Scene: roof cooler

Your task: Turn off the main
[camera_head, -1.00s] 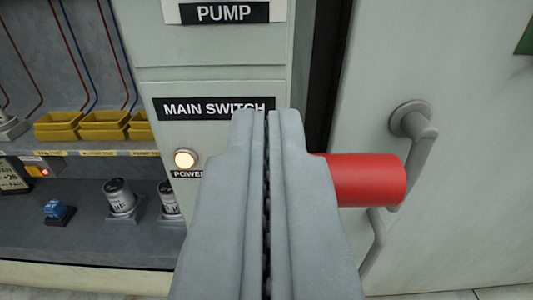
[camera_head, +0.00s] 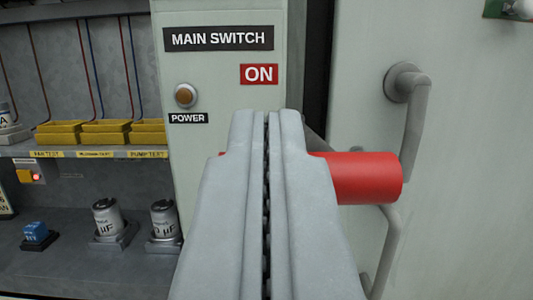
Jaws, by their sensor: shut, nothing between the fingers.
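The grey panel (camera_head: 220,85) carries a "MAIN SWITCH" label (camera_head: 219,38), with a red "ON" label (camera_head: 259,74) below it. The red switch handle (camera_head: 365,178) lies crosswise behind my gripper, below the "ON" label. Its right end shows clearly, a sliver shows on the left, and its middle is hidden. The "POWER" lamp (camera_head: 185,95) looks dull amber, unlit. My gripper (camera_head: 266,114) is shut and empty, in front of the handle; the picture does not settle whether they touch.
A pale door with a grey bent handle (camera_head: 415,120) stands to the right, close to the red handle's end. On the left are a shelf with yellow bins (camera_head: 103,133), cans (camera_head: 107,219) and a blue button (camera_head: 36,232).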

